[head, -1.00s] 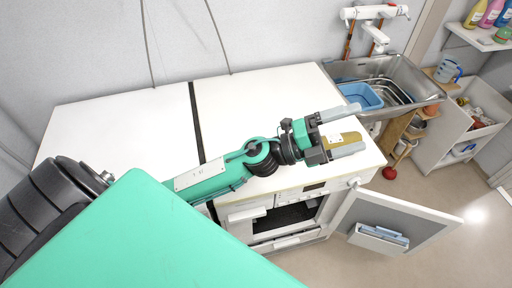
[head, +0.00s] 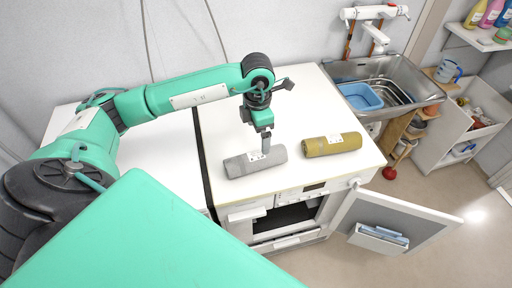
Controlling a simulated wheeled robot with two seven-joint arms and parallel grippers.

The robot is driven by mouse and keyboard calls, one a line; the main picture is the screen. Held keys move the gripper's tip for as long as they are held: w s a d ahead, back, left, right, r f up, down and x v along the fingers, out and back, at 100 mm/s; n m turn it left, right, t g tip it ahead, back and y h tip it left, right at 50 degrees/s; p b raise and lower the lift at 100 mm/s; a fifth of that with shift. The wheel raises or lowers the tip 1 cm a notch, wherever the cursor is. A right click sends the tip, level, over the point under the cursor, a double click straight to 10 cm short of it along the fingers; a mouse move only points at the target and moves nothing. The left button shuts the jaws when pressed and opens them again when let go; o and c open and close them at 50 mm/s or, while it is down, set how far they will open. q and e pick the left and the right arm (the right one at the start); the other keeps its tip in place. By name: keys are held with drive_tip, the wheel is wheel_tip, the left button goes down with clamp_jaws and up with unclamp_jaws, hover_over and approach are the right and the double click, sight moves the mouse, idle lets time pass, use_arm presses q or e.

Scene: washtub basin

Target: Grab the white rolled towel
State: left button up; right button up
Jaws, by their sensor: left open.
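A pale grey-white rolled towel (head: 242,166) lies on the white countertop, with a small white label on it. A mustard-yellow rolled towel (head: 318,147) with a white label lies to its right, apart from it. My left gripper (head: 266,148) is open and points down over the right end of the pale towel. One finger shows in front of or against the roll; the other is hidden, and I cannot tell if it touches. My right gripper is out of view.
The white countertop (head: 228,112) is otherwise clear. A metal sink (head: 400,68) with a blue basin (head: 361,96) stands at the right. Below, an open cabinet door (head: 400,220) juts out to the right. The wall is close behind the counter.

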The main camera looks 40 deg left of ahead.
sight(256, 154)
use_arm(q)
wheel_tip(256, 154, down, 8)
drive_tip(key=shift+a+f+p, duration=0.15)
drive_tip(key=shift+p, duration=1.05)
wheel_tip(256, 154, down, 4)
drive_tip(key=p, duration=0.3)
drive_tip(key=shift+s+a+f, duration=0.1)
drive_tip(key=shift+f, duration=0.55)
drive_tip(key=c, duration=1.1)
